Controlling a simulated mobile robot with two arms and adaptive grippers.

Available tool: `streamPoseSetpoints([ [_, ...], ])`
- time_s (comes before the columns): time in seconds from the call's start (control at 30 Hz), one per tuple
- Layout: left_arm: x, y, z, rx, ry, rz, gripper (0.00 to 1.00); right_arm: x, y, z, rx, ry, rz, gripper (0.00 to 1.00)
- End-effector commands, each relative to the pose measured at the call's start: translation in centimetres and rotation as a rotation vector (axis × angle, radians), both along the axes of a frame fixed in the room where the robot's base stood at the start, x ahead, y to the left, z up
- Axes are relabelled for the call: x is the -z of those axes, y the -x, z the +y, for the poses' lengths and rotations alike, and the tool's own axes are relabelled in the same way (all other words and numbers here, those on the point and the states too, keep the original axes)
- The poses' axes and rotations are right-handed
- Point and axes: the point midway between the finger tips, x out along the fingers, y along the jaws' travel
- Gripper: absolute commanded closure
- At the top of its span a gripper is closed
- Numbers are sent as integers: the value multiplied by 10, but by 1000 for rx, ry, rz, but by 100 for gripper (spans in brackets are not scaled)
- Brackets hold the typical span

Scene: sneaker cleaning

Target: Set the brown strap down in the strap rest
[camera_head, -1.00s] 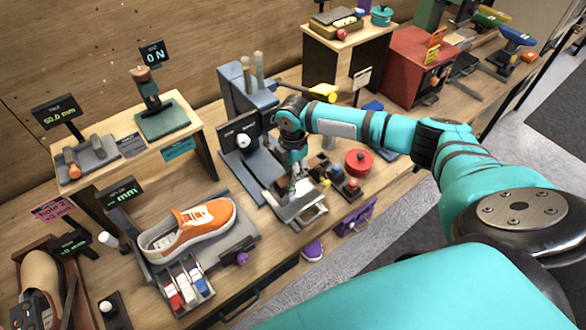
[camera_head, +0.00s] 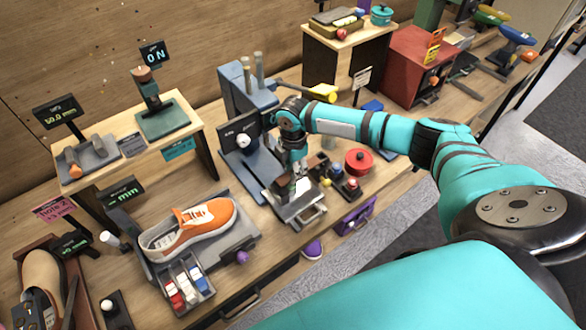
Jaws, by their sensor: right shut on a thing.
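My right gripper (camera_head: 295,173) points down over a small grey metal tray (camera_head: 298,213) at the middle of the bench. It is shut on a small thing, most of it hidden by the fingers. A dark brown patch (camera_head: 284,186) at the fingertips looks like the brown strap, but it is too small to make out fully. A white patch shows beside the fingertips. I cannot tell for sure whether this tray is the strap rest, or whether the strap touches it. My left gripper is not in view.
A blue-grey press (camera_head: 242,95) stands behind the gripper. A red round pot (camera_head: 358,162) and small coloured pieces sit to its right. An orange sneaker (camera_head: 195,228) lies on a grey stand to the left, with red, white and blue blocks (camera_head: 187,285) in front.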

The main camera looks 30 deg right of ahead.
Motion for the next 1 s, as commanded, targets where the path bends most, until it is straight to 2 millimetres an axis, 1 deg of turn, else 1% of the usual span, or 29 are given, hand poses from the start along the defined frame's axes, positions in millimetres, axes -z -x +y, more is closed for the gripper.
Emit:
streamPoseSetpoints([
  [0.9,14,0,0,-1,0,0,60,23,0,0,0,0,0,99],
  [0.93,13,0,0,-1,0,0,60,23,0,0,0,0,0,68],
  [1.0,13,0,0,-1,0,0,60,22,0,0,0,0,0,59],
])
